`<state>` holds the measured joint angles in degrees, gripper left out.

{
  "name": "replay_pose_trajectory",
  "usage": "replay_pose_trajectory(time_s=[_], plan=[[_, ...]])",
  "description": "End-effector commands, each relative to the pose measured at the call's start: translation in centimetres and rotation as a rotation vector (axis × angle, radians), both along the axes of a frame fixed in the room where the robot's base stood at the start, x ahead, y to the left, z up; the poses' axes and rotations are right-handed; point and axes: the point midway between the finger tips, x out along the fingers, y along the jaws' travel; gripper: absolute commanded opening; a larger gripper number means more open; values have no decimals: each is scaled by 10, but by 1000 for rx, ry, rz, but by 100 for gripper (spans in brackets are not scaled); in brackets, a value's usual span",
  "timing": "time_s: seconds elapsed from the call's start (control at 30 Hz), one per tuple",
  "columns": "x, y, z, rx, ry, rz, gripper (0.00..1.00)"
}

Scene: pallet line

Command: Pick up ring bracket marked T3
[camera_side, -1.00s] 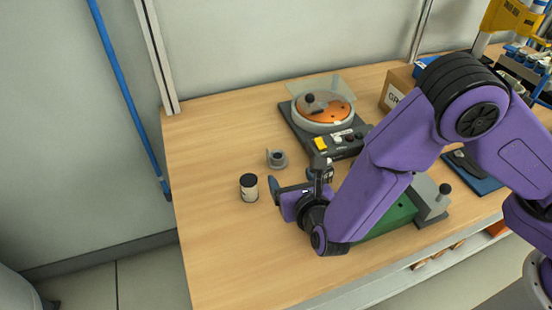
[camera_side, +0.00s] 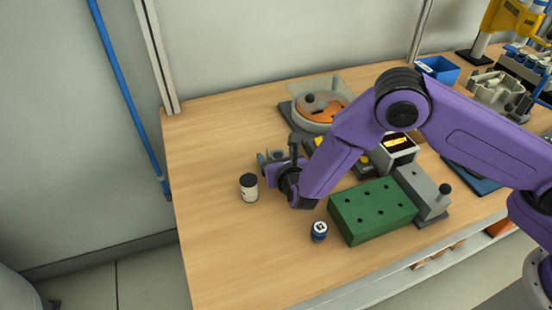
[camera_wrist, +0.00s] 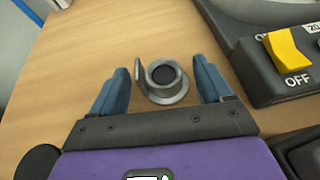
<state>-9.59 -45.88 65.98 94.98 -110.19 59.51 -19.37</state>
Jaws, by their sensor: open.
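A grey metal ring bracket (camera_wrist: 163,82), with a round collar on a flange and an upright tab on its left, stands on the wooden table in the wrist view. No T3 marking can be read on it. My gripper (camera_wrist: 164,72) is open, with its blue fingers on either side of the bracket and a visible gap to each. In the side view my gripper (camera_side: 269,160) is low over the table and largely hides the bracket.
A dark-capped white jar (camera_side: 249,189) stands just left of my gripper. A small blue-and-white item (camera_side: 319,232) and a green block with holes (camera_side: 371,212) lie nearer the front. A device with an orange disc (camera_side: 325,107) stands behind; its yellow switch (camera_wrist: 287,51) is right of my gripper.

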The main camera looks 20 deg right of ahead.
Motion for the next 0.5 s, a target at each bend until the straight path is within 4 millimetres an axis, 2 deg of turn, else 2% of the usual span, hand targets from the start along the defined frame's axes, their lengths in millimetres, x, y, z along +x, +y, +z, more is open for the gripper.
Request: replay_pose_trajectory(time_s=[0.13, 0.4, 0.47, 0.5], plan=[[14, -2, -5, 0, 0, -1, 79], [16, -2, -6, 0, 0, 0, 79], [16, -2, -6, 0, 0, 0, 62], [16, -2, -6, 0, 0, 0, 49]])
